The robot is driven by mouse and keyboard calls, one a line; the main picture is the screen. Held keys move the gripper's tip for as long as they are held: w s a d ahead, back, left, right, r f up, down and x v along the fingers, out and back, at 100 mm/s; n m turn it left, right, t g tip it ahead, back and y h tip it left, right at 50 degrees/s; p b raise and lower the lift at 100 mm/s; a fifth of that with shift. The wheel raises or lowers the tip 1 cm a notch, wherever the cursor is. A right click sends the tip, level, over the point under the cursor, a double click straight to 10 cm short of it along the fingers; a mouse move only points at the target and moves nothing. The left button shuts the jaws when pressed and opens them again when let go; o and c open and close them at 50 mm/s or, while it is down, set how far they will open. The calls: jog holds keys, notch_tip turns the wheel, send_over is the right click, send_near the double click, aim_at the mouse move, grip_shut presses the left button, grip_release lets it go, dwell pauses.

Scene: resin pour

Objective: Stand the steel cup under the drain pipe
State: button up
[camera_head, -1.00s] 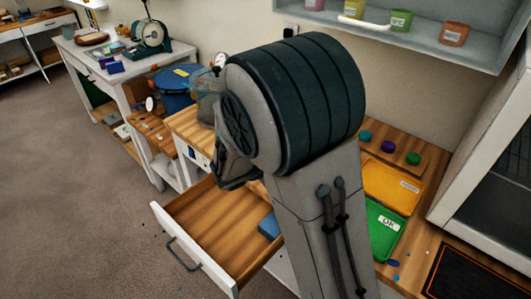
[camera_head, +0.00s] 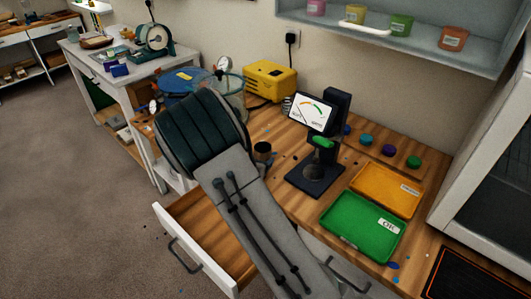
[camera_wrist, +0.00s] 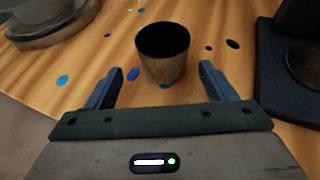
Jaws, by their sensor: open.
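The steel cup (camera_wrist: 163,62) stands upright on the wooden worktop, its dark mouth facing up. It also shows in the head view (camera_head: 262,154), just right of my arm. My gripper (camera_wrist: 162,74) is open and empty, with one finger on each side of the cup's near lower part. Gaps show between the cup and both fingers. In the head view my arm hides the gripper. I cannot make out the drain pipe in either view. A clear vessel with a gauge (camera_head: 229,82) stands behind my arm, its lower part hidden.
A black stand with a dial meter (camera_head: 316,178) is right of the cup. A green tray (camera_head: 362,228) and an orange tray (camera_head: 385,190) lie further right. A yellow box (camera_head: 269,81) stands at the wall. An open drawer (camera_head: 208,250) juts out in front. Small blue spots dot the worktop.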

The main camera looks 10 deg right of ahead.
aim_at(265, 151)
jog(key=shift+w+d, duration=0.35)
jog(key=shift+w, duration=0.1)
jog(key=shift+p+x, duration=0.8)
jog(key=shift+x, duration=1.35)
jog(key=shift+d, duration=0.1)
jog(key=shift+s, duration=0.1)
jog(key=c, duration=1.1)
jog(key=shift+r, duration=0.1)
